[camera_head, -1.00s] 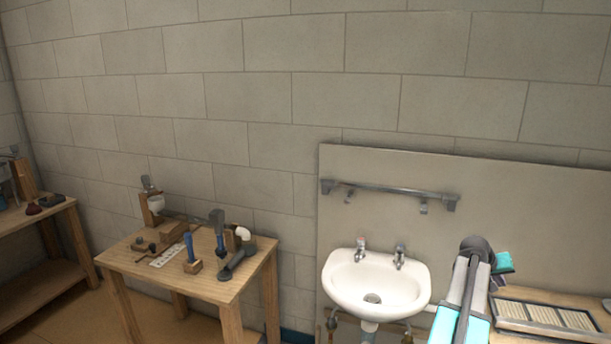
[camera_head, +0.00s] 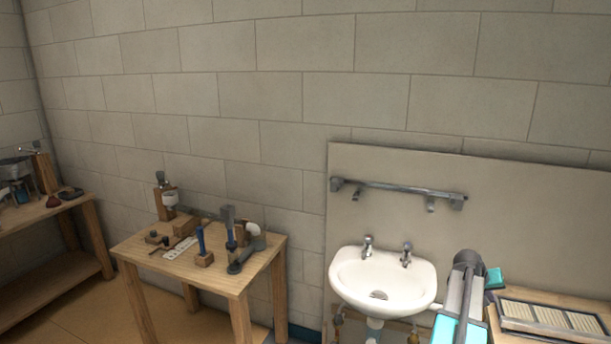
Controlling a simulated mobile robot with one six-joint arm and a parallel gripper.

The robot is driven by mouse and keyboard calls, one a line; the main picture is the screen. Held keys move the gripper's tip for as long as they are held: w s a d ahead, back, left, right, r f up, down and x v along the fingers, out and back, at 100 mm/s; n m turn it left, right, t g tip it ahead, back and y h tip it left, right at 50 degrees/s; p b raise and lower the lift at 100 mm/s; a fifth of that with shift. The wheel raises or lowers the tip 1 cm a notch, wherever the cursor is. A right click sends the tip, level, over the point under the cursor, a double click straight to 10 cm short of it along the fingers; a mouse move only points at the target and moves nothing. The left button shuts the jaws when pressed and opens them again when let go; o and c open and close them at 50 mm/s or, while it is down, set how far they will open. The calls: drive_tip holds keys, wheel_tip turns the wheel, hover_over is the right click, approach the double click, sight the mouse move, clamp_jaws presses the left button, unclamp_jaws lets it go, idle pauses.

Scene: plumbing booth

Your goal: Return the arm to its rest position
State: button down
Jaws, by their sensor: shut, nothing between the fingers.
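My arm (camera_head: 463,300), grey with cyan panels, rises from the bottom edge at the lower right. It is folded, with a dark rounded joint at its top and a small cyan part beside it. It stands in front of the right side of the white sink area. My gripper cannot be made out; the fingers are hidden or out of frame.
The white sink (camera_head: 383,283) with two taps hangs on a panel, under a metal rail (camera_head: 397,192). A small wooden table (camera_head: 232,277) holds tools and pipe parts. Another bench (camera_head: 38,208) stands far left. A slatted tray (camera_head: 549,318) lies on a right-hand bench. Floor shows between the left bench and small table.

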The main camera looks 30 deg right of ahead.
drive_tip(key=w+a+f+n+y, duration=0.2)
drive_tip(key=w+a+f, duration=0.3)
drive_tip(key=a+f, duration=0.6)
drive_tip(key=w+a+f+n+y, duration=0.15)
drive_tip(key=w+a+f, duration=0.5)
drive_tip(key=a, duration=0.85)
drive_tip(key=w+a+f+n+y, duration=0.2)
drive_tip(key=w+a+f, duration=0.1)
drive_tip(key=a+f, duration=0.9)
drive_tip(key=s+a+f+n+g+y, duration=0.1)
drive_tip(key=s+a+f, duration=0.3)
drive_tip(key=a, duration=0.5)
drive_tip(key=s+a+f+n+g+y+b, duration=0.1)
drive_tip(key=s+a+f, duration=0.25)
drive_tip(key=a, duration=0.55)
drive_tip(key=s+a+f+n+g+y, duration=0.1)
drive_tip(key=s+a+f, duration=0.25)
drive_tip(key=a, duration=0.65)
drive_tip(key=s+a+f+n+g, duration=0.1)
drive_tip(key=s+a+g, duration=0.1)
drive_tip(key=s+a, duration=0.5)
drive_tip(key=s, duration=0.2)
drive_tip(key=shift+s+f, duration=0.3)
drive_tip(key=shift+f, duration=0.1)
drive_tip(key=shift+n, duration=0.25)
